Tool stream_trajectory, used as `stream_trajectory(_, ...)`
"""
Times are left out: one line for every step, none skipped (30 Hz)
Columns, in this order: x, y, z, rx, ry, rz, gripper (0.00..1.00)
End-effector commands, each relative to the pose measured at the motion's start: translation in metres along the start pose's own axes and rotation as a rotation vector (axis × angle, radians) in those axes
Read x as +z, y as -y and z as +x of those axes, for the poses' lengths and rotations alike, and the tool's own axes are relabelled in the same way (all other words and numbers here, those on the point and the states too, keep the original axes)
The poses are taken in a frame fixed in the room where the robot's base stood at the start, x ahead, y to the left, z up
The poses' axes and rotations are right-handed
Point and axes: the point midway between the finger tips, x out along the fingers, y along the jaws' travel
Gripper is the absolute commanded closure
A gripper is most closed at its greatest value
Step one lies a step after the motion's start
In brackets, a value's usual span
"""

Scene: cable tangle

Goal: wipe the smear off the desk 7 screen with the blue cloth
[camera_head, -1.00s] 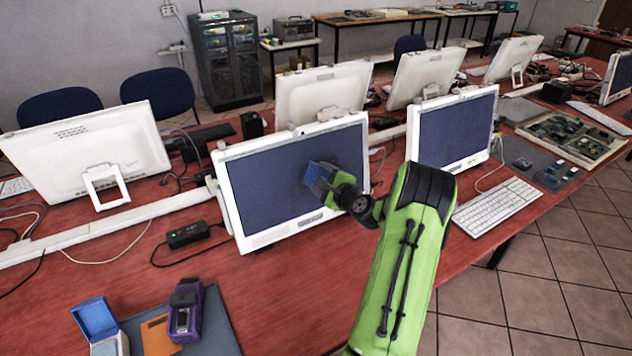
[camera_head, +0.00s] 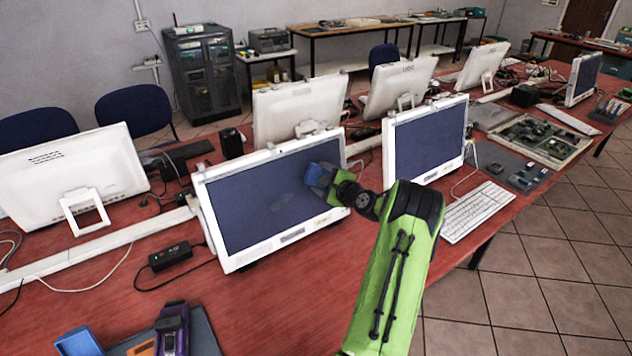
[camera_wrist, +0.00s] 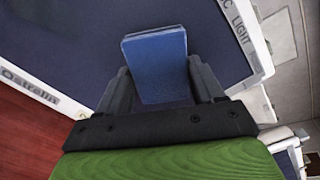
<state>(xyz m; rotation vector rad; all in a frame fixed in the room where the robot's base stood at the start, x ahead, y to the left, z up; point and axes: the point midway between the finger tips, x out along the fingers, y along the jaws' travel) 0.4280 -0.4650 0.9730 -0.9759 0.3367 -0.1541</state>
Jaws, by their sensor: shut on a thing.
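My gripper (camera_head: 324,182) is shut on the blue cloth (camera_head: 316,174), a folded pad that also shows between the fingers in the wrist view (camera_wrist: 156,62). The cloth is at the right part of a white-framed screen (camera_head: 258,204) on the red desk; whether it touches the glass I cannot tell. A faint greyish smear (camera_head: 284,201) shows on the dark glass, left of and a little below the cloth. In the wrist view the screen's dark glass (camera_wrist: 70,42) lies behind the cloth, and no smear is clear there. I cannot read a desk number.
A second white monitor (camera_head: 428,140) stands close on the right, with a keyboard (camera_head: 474,212) before it. A black box with a cable (camera_head: 170,255) lies left of the screen. A purple device (camera_head: 172,330) and a blue box (camera_head: 78,342) are at the front left.

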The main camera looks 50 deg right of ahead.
Motion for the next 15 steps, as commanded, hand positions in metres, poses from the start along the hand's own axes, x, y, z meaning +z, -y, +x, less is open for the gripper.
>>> stream_trajectory(-0.002,0.004,-0.001,-0.001,0.0,0.0,0.57)
stream_trajectory(-0.003,0.005,-0.001,-0.001,0.0,0.0,0.57)
stream_trajectory(-0.004,0.006,-0.001,-0.001,0.0,0.001,0.57)
stream_trajectory(-0.004,0.006,0.0,-0.001,0.0,0.001,0.57)
stream_trajectory(-0.004,0.006,0.0,-0.001,0.0,0.001,0.57)
stream_trajectory(-0.004,0.005,0.001,0.0,0.0,0.001,0.57)
stream_trajectory(-0.003,0.004,0.001,0.0,0.0,0.001,0.57)
stream_trajectory(-0.002,0.002,0.001,0.001,0.001,0.002,0.57)
stream_trajectory(0.001,-0.001,0.002,0.001,0.002,0.001,0.57)
stream_trajectory(0.003,-0.004,0.002,0.002,0.002,0.001,0.57)
stream_trajectory(0.005,-0.007,0.002,0.002,0.002,0.002,0.57)
stream_trajectory(0.007,-0.011,0.002,0.003,0.002,0.003,0.57)
stream_trajectory(0.009,-0.013,0.002,0.003,0.003,0.002,0.57)
stream_trajectory(0.011,-0.015,0.003,0.002,0.003,0.002,0.57)
stream_trajectory(0.014,-0.018,0.003,0.001,0.003,0.001,0.57)
